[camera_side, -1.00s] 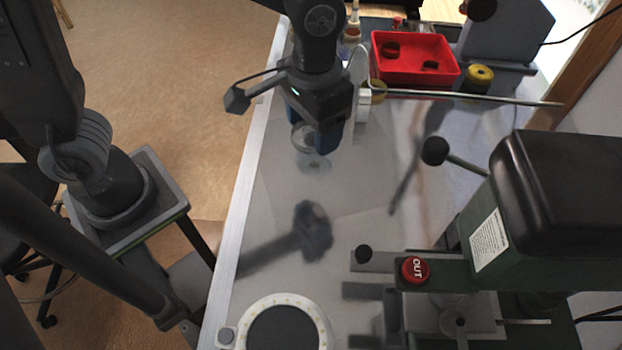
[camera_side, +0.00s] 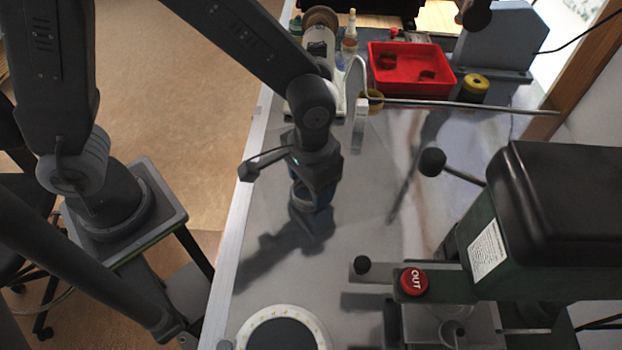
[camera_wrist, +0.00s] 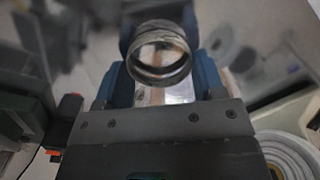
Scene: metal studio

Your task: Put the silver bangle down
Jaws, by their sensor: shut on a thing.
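My gripper (camera_side: 312,203) is low over the grey metal table (camera_side: 365,190), in its left-middle part in the side view. Its blue fingers are shut on the silver bangle, a shiny ring. In the wrist view the bangle (camera_wrist: 160,76) sits between the two fingers (camera_wrist: 162,80), its round opening facing the camera. In the side view the bangle is mostly hidden by the fingers. The gripper's dark shadow lies close beneath it. I cannot tell whether the bangle touches the table.
A white-rimmed disc (camera_side: 246,325) with a dark centre lies at the front. A green and black press (camera_side: 550,190) with a red button (camera_side: 413,282) stands right. A red tray (camera_side: 400,90), a metal rod (camera_side: 455,104) and a yellow roll (camera_side: 474,88) are behind. The table between is clear.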

